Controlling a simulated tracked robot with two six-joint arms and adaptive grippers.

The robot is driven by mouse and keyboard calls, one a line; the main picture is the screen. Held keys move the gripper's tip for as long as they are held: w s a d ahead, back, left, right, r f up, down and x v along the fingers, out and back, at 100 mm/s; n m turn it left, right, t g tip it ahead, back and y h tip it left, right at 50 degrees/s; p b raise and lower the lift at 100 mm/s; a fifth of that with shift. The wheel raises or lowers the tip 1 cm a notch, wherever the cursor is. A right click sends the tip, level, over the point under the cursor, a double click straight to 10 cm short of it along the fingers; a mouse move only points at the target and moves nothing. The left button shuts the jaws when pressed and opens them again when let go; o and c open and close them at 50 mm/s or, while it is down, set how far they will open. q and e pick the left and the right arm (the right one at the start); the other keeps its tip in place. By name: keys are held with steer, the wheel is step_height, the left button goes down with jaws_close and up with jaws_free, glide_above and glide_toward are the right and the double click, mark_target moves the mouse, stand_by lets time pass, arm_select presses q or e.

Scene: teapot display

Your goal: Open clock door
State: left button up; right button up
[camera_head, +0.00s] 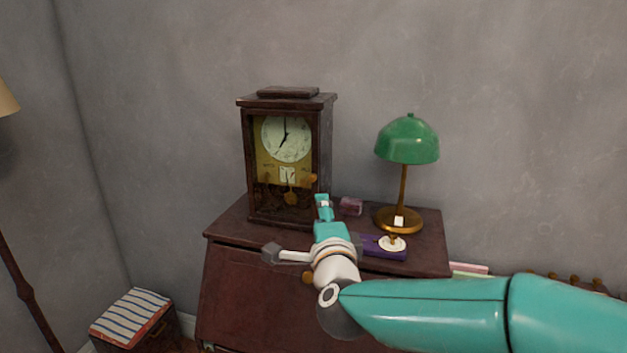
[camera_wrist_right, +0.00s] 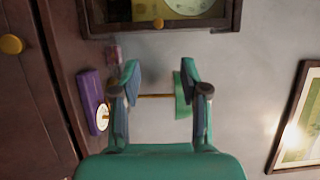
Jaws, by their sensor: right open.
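The clock (camera_head: 289,160) is a dark wooden case with a white dial and a glass-fronted door (camera_head: 265,170), which looks shut. A small brass knob (camera_head: 312,178) sits on the right side of the door. In the right wrist view the clock's edge (camera_wrist_right: 95,25) and the knob (camera_wrist_right: 158,23) show at the top, beyond the fingertips. My right gripper (camera_head: 323,203) is just in front of the clock's lower right corner, below the knob. In the wrist view its fingers (camera_wrist_right: 160,78) are apart with nothing between them. My left gripper is not in view.
The clock stands on a dark wooden desk (camera_head: 225,222). To its right are a green-shaded brass lamp (camera_head: 408,140), a small pink box (camera_head: 351,206) and a purple item (camera_head: 375,250) with a white disc. A striped-top box (camera_head: 130,315) is on the floor at left.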

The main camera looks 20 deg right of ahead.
mark_target(313, 179)
steer(key=p+x, duration=0.5)
steer(key=x, duration=1)
steer(key=shift+w+a, duration=0.1)
steer(key=shift+w+f, duration=0.1)
steer(key=shift+w, duration=0.4)
jaws_close()
